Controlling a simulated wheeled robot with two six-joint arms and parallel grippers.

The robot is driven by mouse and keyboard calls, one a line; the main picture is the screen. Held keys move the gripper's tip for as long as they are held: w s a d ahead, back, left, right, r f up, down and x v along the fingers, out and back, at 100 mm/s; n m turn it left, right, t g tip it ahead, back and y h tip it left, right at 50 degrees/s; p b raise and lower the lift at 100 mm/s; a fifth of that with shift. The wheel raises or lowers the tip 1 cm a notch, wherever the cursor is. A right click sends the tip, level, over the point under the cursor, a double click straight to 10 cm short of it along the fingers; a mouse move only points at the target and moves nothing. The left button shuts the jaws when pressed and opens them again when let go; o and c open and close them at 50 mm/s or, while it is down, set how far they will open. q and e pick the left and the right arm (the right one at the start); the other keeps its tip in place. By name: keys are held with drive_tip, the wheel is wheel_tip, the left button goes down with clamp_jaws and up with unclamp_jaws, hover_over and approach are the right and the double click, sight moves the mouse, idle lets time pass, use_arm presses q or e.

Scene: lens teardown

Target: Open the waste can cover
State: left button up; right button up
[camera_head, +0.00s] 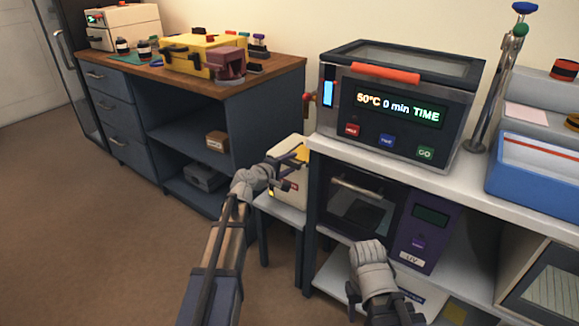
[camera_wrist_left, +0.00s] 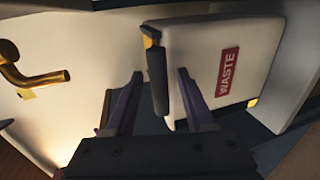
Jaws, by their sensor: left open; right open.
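The waste can (camera_head: 282,196) is a white box with yellow trim, standing on a low stand left of the bench. In the left wrist view its white panel with a red WASTE label (camera_wrist_left: 228,72) is tilted, with a dark bar (camera_wrist_left: 157,78) along its edge. My left gripper (camera_head: 299,156) is at the can. Its two purple fingers (camera_wrist_left: 160,92) are open on either side of the dark bar, apart from each other; I cannot tell whether they touch it. I cannot tell whether the cover is raised. My right gripper (camera_head: 378,300) is low in front of the bench, its fingers barely visible.
A heated box with a display (camera_head: 395,105) stands on the bench (camera_head: 470,185) to the right. A purple-fronted unit (camera_head: 425,235) sits below it. A desk (camera_head: 270,75) with a yellow case (camera_head: 195,58) stands at back left. Open floor lies to the left.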

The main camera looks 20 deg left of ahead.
use_arm(q)
clamp_jaws()
idle(0.4)
idle(1.0)
